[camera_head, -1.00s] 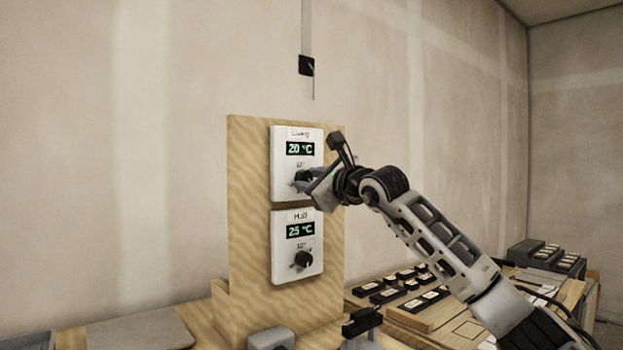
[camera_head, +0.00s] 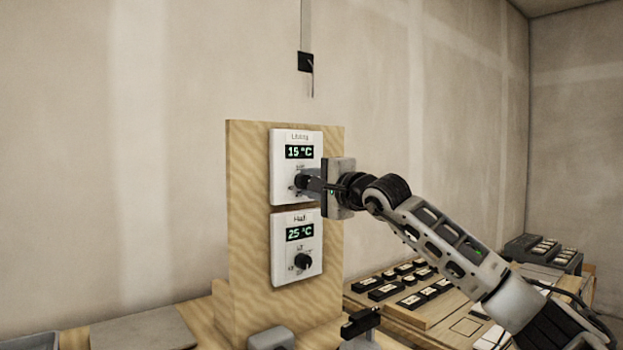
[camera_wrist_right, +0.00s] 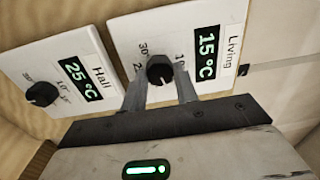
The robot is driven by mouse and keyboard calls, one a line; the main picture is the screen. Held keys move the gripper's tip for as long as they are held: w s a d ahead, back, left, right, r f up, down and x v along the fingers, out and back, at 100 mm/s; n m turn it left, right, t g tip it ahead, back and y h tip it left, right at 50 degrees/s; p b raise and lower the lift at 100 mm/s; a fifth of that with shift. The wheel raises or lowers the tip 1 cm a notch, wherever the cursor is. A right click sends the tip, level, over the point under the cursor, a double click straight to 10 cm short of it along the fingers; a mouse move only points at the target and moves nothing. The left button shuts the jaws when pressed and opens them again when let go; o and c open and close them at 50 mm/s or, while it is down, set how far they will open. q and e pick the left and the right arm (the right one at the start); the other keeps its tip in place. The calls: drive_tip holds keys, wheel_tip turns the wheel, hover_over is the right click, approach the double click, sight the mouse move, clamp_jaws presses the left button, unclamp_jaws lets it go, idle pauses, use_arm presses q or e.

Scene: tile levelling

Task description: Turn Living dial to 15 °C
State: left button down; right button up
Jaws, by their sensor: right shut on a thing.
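The Living thermostat (camera_head: 283,166) is a white plate at the top of an upright wooden board, and its display reads 15 °C. Its black dial (camera_wrist_right: 160,70) sits between the fingertips of my right gripper (camera_head: 306,183), which is shut on it. The wrist view shows one finger on each side of the dial, and the same display reads 15 °C there. The Hall thermostat (camera_head: 283,248) is directly below, reads 25 °C, and its black dial (camera_head: 302,261) is untouched.
The wooden board (camera_head: 247,220) stands on a bench. Several black labelled modules (camera_head: 388,291) lie on the bench at the right. A flat grey plate (camera_head: 143,329) lies at the lower left. A black box (camera_head: 306,62) with a cable is on the wall above.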

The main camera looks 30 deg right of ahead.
drive_tip(key=shift+n+p, duration=0.35)
drive_tip(key=shift+n, duration=0.75)
use_arm(q)
drive_tip(key=shift+s+a+r, duration=0.15)
drive_tip(key=shift+r, duration=0.05)
use_arm(e)
drive_tip(key=shift+n, duration=0.5)
use_arm(q)
drive_tip(key=shift+f, duration=0.1)
use_arm(e)
drive_tip(key=o, duration=1)
drive_tip(key=shift+c, duration=0.2)
